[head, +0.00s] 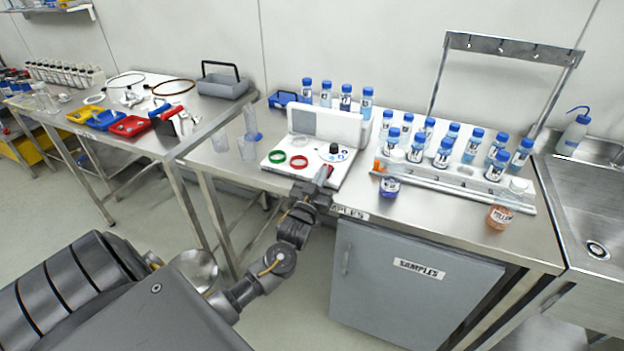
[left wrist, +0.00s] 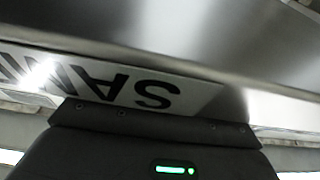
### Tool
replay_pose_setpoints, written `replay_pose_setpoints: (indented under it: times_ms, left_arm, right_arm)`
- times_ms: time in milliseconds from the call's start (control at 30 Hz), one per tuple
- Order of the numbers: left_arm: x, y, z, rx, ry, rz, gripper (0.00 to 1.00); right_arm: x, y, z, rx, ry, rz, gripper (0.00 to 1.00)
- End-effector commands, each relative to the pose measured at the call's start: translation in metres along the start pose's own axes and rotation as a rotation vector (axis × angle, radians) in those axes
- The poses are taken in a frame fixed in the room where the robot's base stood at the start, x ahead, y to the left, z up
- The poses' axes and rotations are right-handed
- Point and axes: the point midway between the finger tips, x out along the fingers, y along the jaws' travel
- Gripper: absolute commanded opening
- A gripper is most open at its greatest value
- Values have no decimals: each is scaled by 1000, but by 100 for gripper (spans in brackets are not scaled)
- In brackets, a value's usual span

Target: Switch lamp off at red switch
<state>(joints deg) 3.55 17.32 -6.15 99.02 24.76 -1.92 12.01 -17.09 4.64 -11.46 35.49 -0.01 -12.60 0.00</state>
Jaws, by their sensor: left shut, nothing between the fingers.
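A white device (head: 349,163) with an upright grey-faced back stands on the steel bench. On its sloping top are a green ring (head: 277,157), a red ring (head: 299,161) and a black knob (head: 334,149). A small red part (head: 330,171) shows at its front right, partly hidden by my left gripper (head: 322,176). This gripper is shut and empty at the device's front edge; I cannot tell whether it touches. No clearly lit lamp can be made out. The left wrist view shows the bench edge and a label (left wrist: 120,85), not the fingertips. My right gripper is not in view.
Several blue-capped bottles (head: 471,146) stand in a rack to the right, with a purple jar (head: 389,187) in front. Clear beakers (head: 247,148) stand left of the device. A grey cabinet (head: 400,285) is under the bench. A sink (head: 590,205) is at the far right.

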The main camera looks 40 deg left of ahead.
Motion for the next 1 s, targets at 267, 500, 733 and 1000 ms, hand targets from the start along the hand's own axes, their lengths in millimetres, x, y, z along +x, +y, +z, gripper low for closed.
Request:
replay_pose_setpoints:
  times_ms: [267,500,733,1000]
  left_arm:
    - [2,1,-5,0,-10,1,0]
    - [8,5,-40,-1,-9,5,0]
    - [-33,6,-25,-2,-10,7,0]
    - [-76,6,-17,-1,-10,7,0]
  right_arm:
    - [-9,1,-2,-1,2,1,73]
    - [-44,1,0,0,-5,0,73]
    - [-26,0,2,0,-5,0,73]
    - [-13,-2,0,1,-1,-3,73]
